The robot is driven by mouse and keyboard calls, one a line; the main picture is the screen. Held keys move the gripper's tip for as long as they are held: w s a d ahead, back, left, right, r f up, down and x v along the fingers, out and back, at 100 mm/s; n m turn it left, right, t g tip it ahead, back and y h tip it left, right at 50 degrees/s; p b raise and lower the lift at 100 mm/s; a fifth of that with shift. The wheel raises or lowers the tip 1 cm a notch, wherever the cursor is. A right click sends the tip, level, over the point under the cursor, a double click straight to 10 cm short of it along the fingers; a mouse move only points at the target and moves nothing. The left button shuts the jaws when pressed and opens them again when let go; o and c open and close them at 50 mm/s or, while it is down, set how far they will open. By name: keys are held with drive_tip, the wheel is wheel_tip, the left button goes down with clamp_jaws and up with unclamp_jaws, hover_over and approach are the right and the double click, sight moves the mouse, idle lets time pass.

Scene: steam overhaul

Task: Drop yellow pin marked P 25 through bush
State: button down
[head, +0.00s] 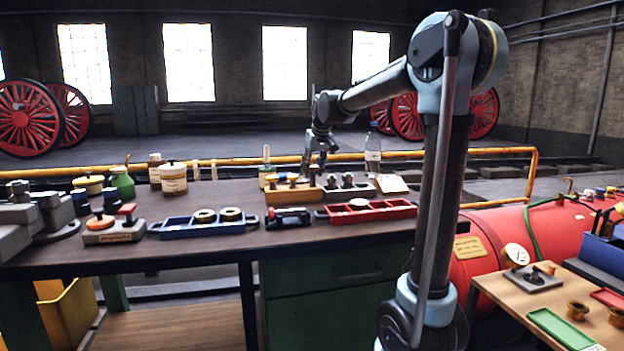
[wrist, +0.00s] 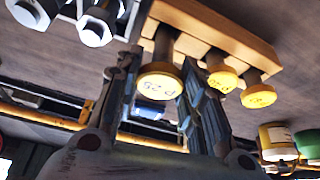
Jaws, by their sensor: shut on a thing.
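The yellow pin marked P 25 (wrist: 157,82) is between the fingers of my gripper (wrist: 157,88) in the wrist view, its head and marking showing. The gripper is shut on it. The pin stands in or right beside a wooden block (wrist: 215,32); I cannot tell whether it is lifted at all. In the head view my gripper (head: 317,160) is above the wooden block (head: 290,196) on the bench. Ring-shaped bushes (head: 205,215) sit on a blue tray (head: 180,231). I cannot tell which ring is meant.
Two more yellow-headed pins (wrist: 222,80) stand in the block. Grey-metal parts (head: 347,181) are right of it. A clear bottle (head: 373,150) stands behind. Jars (head: 173,178) and a green bottle (head: 122,183) are at left. The front bench edge is mostly clear.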

sight(314, 171)
drive_tip(key=shift+f, duration=1.45)
drive_tip(key=c, duration=1.3)
unclamp_jaws()
drive_tip(key=shift+f, duration=0.1)
drive_tip(key=v, duration=1.2)
drive_tip(key=shift+s, duration=0.1)
